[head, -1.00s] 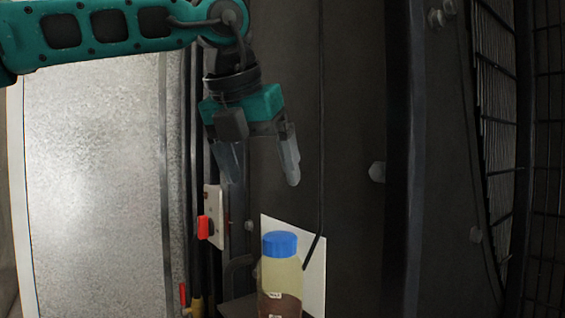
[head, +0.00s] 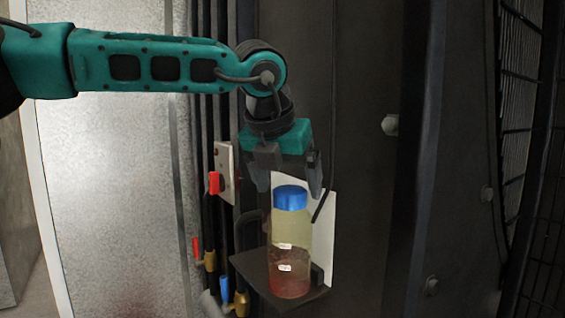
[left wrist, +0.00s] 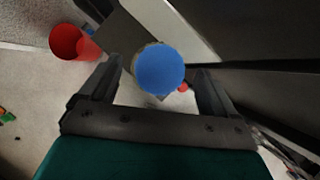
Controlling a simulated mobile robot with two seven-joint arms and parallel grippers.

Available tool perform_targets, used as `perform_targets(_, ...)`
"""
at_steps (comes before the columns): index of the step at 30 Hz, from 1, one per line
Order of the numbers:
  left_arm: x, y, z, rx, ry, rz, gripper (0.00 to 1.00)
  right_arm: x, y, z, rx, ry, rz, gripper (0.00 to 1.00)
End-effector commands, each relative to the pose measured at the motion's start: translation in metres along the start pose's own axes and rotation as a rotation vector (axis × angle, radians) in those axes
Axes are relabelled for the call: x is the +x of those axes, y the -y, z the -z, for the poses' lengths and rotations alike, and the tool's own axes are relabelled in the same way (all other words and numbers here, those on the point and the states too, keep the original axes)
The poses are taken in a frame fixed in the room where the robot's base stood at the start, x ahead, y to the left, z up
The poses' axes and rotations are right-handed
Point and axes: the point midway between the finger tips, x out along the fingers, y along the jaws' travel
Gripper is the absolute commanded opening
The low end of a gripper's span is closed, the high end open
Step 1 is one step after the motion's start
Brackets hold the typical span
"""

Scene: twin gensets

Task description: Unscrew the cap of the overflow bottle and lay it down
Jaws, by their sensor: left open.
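The overflow bottle (head: 291,240) stands upright on a small dark bracket shelf (head: 250,268). It is translucent, with pale yellowish upper walls, reddish-brown contents low down and two small white labels. Its blue cap (head: 291,197) is on its top. My left gripper (head: 290,190) is open and points down above the cap. In the left wrist view, the round blue cap (left wrist: 159,68) shows from above, at and just beyond the opening between the fingertips (left wrist: 160,75). I cannot tell whether the fingers touch it. My right gripper is not in view.
A white plate (head: 324,225) and a thin black tube (head: 324,206) are behind the bottle. A red switch (head: 214,183) and valves with red (head: 196,247) and blue (head: 224,288) handles are to the left. A red bucket-like object (left wrist: 72,42) shows below in the wrist view.

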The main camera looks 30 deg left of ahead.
Motion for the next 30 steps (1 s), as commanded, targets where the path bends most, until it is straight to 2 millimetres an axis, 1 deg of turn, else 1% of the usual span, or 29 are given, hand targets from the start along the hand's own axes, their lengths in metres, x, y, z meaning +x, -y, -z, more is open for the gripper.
perform_targets(3,0.0041,0.0001,0.0004,-0.001,-0.001,0.001,0.90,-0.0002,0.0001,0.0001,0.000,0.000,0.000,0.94)
perform_targets(10,0.0043,0.0000,0.0003,-0.001,-0.001,0.001,0.90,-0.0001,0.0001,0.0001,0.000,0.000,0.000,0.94)
perform_targets(11,0.0043,0.0000,0.0003,-0.001,-0.001,0.001,0.88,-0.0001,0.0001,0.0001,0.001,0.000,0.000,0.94)
perform_targets(27,0.0040,0.0000,0.0002,0.000,-0.001,0.000,0.37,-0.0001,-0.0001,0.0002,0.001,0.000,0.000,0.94)
perform_targets(29,0.0040,0.0000,0.0002,0.000,-0.001,0.000,0.31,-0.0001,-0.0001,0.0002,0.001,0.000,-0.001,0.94)
perform_targets(30,0.0041,0.0000,0.0003,-0.001,0.000,-0.001,0.31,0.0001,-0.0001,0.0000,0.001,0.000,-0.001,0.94)
